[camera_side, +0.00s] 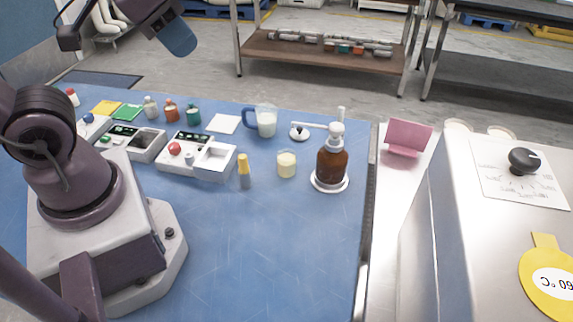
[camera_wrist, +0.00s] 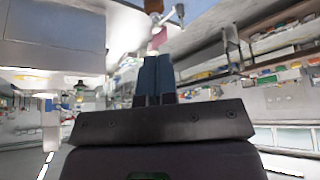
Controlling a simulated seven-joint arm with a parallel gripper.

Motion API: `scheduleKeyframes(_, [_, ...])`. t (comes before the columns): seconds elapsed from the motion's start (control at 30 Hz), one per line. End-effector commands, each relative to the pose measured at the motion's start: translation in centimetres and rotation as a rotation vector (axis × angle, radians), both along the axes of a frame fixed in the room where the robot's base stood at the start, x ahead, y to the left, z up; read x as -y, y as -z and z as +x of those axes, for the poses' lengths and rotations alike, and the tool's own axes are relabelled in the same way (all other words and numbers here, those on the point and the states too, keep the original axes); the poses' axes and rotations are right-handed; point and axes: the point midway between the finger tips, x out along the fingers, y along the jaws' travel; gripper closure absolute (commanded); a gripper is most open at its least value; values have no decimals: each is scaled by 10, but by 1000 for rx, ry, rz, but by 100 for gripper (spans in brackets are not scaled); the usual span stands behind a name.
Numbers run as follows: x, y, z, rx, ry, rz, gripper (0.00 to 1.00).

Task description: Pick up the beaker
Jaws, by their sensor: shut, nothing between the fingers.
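A small clear beaker (camera_side: 286,164) with pale cream contents stands upright on the blue table, left of the brown pump bottle. A larger clear jug (camera_side: 266,121) with a blue handle stands behind it. My gripper shows in the wrist view with its two dark blue fingers (camera_wrist: 154,80) together and nothing between them. The gripper is well away from the beaker. I cannot pick out the beaker in the wrist view.
The brown pump bottle (camera_side: 332,163) stands on a white round base close right of the beaker. A yellow-topped vial (camera_side: 244,172) and a white instrument box (camera_side: 197,157) lie to its left. The front of the blue table (camera_side: 270,255) is clear. A steel machine (camera_side: 480,240) stands at right.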

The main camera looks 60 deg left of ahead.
Motion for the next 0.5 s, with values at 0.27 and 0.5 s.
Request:
scheduleKeyframes(0.27, [0, 0, 0, 0, 0, 0, 79])
scheduleKeyframes(0.5, [0, 0, 0, 0, 0, 0, 24])
